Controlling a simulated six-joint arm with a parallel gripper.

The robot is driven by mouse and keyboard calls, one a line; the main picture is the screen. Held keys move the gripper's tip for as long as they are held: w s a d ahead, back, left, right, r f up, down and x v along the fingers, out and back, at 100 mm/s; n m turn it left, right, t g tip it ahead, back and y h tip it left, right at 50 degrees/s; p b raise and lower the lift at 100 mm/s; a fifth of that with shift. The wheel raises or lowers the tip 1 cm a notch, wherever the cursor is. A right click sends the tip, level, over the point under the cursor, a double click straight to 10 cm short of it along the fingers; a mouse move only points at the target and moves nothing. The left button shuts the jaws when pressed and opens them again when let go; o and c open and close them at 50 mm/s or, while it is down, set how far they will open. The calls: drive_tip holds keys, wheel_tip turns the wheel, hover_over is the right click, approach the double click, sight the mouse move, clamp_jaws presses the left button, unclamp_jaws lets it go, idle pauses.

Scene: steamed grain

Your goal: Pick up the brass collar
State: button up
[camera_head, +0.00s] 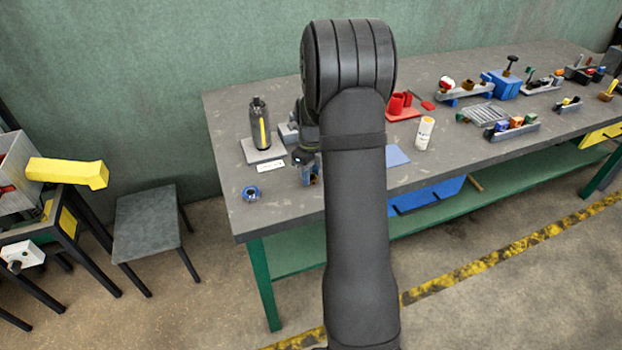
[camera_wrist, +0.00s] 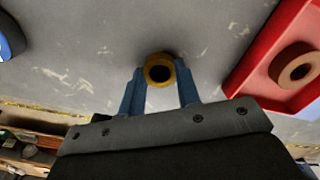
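The brass collar (camera_wrist: 160,82), a short yellow-brown ring with a dark hole, shows in the wrist view between the tips of my gripper (camera_wrist: 160,72). The two blue fingers stand close on its left and right sides. I cannot tell whether they press on it or whether it is off the table. In the head view my gripper (camera_head: 308,172) is low over the left part of the grey workbench (camera_head: 225,130), partly hidden by my arm. I cannot make out the collar there.
A blue ring (camera_head: 251,193) lies left of my gripper. A dark bottle (camera_head: 259,125) stands behind it. In the wrist view a red tray (camera_wrist: 262,58) holding a copper-coloured ring (camera_wrist: 294,68) is close on the right. A white canister (camera_head: 424,133) stands right of my arm.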

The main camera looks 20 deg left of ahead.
drive_tip(key=c, duration=0.5)
drive_tip(key=shift+o, duration=0.2)
drive_tip(key=shift+r, duration=0.1)
